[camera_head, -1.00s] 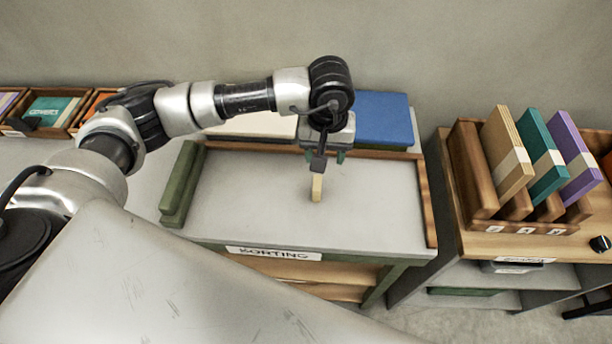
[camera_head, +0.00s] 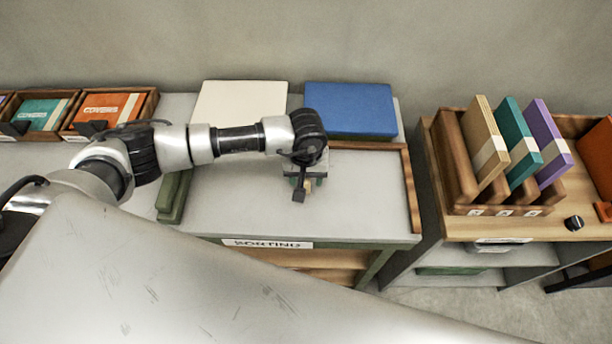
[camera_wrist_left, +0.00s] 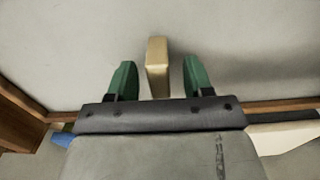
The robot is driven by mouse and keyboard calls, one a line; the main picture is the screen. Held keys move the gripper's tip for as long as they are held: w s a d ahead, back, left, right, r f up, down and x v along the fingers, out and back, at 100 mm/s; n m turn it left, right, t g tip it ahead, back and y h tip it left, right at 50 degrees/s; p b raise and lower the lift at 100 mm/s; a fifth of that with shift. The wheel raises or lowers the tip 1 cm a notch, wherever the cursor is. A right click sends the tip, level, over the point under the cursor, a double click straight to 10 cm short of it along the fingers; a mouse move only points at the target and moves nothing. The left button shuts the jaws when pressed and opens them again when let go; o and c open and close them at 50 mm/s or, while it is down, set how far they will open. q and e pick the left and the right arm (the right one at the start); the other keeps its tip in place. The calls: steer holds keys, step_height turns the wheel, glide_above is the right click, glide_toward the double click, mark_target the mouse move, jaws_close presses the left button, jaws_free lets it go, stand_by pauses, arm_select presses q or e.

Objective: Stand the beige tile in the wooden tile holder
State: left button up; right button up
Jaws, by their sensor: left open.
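A small beige tile (camera_head: 309,186) stands on the grey top of the sorting table; in the head view it is mostly hidden by my left gripper (camera_head: 301,186). In the left wrist view the tile (camera_wrist_left: 157,67) is between the two green fingers of my left gripper (camera_wrist_left: 159,80), with a gap on each side. The gripper is open and points down over the tile. A wooden holder (camera_head: 452,152) with slots stands on the desk at right and bears larger beige, teal and purple panels. My right gripper is not in view.
A white block (camera_head: 240,100) and a blue block (camera_head: 350,105) lie at the back of the sorting table. A green bar (camera_head: 172,195) edges its left side, a wooden rail (camera_head: 411,190) its right. Trays with teal and orange panels (camera_head: 108,106) stand at far left. The tabletop is otherwise clear.

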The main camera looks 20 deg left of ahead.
arm_select(q)
steer(key=shift+f, duration=0.15)
jaws_close()
steer(key=shift+r, duration=0.2)
